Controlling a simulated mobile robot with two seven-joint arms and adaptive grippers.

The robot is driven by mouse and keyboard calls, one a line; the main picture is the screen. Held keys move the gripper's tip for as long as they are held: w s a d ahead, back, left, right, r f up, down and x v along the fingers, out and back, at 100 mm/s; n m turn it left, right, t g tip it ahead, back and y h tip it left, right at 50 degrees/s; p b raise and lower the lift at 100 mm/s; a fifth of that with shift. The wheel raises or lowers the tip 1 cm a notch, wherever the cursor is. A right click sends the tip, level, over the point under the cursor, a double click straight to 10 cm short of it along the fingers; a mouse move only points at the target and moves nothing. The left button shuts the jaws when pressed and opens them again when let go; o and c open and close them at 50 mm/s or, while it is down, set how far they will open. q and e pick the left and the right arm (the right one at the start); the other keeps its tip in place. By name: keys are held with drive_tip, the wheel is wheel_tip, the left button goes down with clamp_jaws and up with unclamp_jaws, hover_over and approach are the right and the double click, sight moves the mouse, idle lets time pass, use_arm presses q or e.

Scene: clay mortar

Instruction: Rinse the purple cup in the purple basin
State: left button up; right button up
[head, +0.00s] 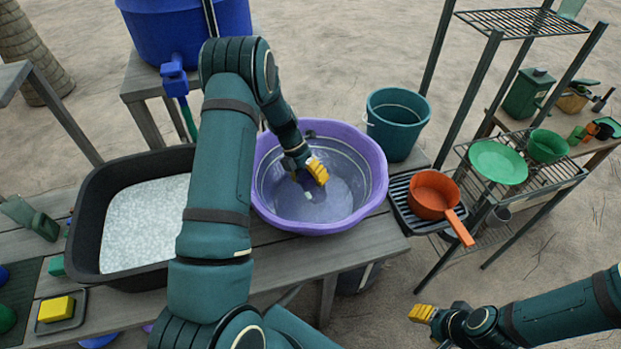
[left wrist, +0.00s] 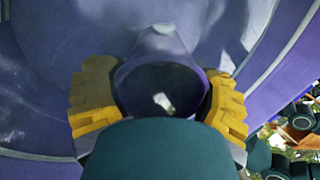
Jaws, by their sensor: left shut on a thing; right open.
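The purple basin (head: 379,180) stands on the wooden table with water in it. My left arm reaches over it, and my left gripper (head: 314,173) is down inside the basin. In the left wrist view, my left gripper (left wrist: 160,108) is shut on the purple cup (left wrist: 162,48), with a yellow finger on each side of it. The cup's dark opening faces the camera, and a small pale spot shows inside. In the head view the cup is mostly hidden, and I cannot tell how deep it sits. My right gripper (head: 424,314) is open and empty at the lower right, away from the table.
A black tub (head: 92,220) of white suds stands left of the basin. An orange pot (head: 432,193) lies on a dark rack (head: 405,212) at the right. A shelf with green dishes (head: 497,162) stands further right.

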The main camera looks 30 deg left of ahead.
use_arm(q)
drive_tip(key=shift+f, duration=0.5)
drive_tip(key=shift+r+p, duration=0.2)
drive_tip(key=shift+p, duration=0.15)
idle(0.3)
